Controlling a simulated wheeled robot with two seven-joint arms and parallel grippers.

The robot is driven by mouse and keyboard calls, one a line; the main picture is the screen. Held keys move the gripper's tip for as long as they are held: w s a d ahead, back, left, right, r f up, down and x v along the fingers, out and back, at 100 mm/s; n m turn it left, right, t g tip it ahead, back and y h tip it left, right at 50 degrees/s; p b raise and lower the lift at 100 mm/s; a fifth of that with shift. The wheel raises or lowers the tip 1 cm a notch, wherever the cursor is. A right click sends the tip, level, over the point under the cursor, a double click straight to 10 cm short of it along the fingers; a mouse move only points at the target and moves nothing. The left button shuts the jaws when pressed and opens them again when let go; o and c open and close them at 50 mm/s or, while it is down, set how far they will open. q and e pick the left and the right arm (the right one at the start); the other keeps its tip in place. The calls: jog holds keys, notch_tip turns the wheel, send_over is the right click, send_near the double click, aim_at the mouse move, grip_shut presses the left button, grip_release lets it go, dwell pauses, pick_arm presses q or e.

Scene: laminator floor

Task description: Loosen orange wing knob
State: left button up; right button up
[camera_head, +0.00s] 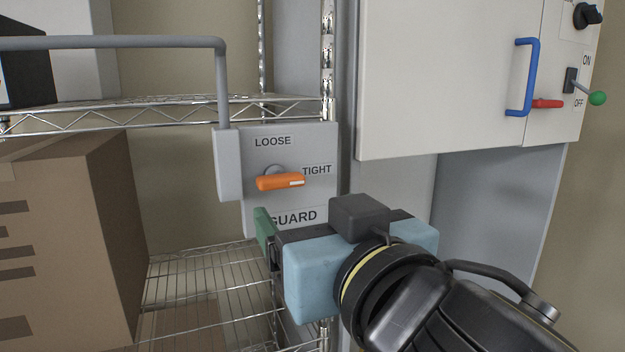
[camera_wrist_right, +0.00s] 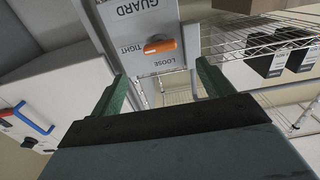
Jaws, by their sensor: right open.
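The orange wing knob (camera_head: 280,182) sits on a grey guard plate (camera_head: 290,145) marked LOOSE at the top, TIGHT at the right and GUARD below. The knob lies nearly level, with its white-marked end toward TIGHT. In the wrist view the knob (camera_wrist_right: 159,46) shows beyond the fingers, between them and apart from both. My right gripper (camera_head: 266,235) is below the knob and in front of the plate, covering part of the GUARD label. In the wrist view its green fingers (camera_wrist_right: 157,88) are spread and nothing is between them. My left gripper is not in view.
A grey bar (camera_head: 222,85) runs down to a bracket beside the plate's left edge. A wire shelf rack (camera_head: 200,270) holds a cardboard box (camera_head: 70,230) at left. A white cabinet (camera_head: 440,80) with a blue handle (camera_head: 525,75) and a green-tipped lever (camera_head: 597,98) stands at right.

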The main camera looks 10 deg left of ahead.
aim_at(284, 184)
jog(key=p+x, duration=0.2)
jog(key=x, duration=0.7)
jog(key=shift+w+a, duration=0.2)
jog(key=shift+w, duration=0.1)
jog(key=c, duration=1)
